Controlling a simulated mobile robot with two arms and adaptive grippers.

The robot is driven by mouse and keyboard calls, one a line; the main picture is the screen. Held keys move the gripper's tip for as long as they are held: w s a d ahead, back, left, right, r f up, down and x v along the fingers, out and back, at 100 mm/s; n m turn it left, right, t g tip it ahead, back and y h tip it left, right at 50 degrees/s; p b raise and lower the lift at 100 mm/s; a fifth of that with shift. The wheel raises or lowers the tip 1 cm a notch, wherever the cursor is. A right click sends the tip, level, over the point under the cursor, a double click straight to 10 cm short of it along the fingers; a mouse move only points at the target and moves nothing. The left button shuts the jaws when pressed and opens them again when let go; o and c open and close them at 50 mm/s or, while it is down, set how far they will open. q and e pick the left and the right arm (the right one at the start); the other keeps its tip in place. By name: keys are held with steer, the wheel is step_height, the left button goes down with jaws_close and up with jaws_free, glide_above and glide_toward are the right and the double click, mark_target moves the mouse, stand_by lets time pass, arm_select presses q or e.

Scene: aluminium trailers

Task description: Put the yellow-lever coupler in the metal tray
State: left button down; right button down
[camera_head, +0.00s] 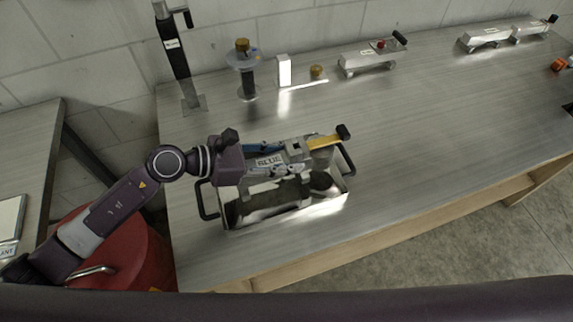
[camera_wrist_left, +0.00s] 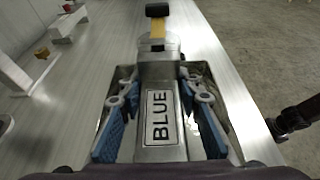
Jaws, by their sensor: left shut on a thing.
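The yellow-lever coupler (camera_wrist_left: 160,75) is a grey metal piece with a plate reading BLUE, a yellow lever (camera_head: 323,141) and a black knob at its far end. My left gripper (camera_head: 290,155) is shut on it, with blue finger pads (camera_wrist_left: 203,112) on both sides in the left wrist view. The coupler is over the metal tray (camera_head: 285,213), an open box with black handles at both ends. The head view does not show clearly whether the coupler touches the tray. My right gripper is not in view.
A coupler with a red part (camera_head: 372,55) and another long metal coupler (camera_head: 505,35) lie at the back of the metal bench. A black post (camera_head: 175,55) and a round-flanged stand (camera_head: 245,70) are at the back left. The bench's right side is mostly clear.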

arm_select(q)
step_height(320, 180, down, 3)
steer(key=shift+f, duration=0.2)
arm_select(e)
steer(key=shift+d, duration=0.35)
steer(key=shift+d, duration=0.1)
arm_select(q)
steer(key=shift+f, duration=0.2)
steer(key=c, duration=1.4)
jaws_free()
steer(key=shift+s, duration=0.1)
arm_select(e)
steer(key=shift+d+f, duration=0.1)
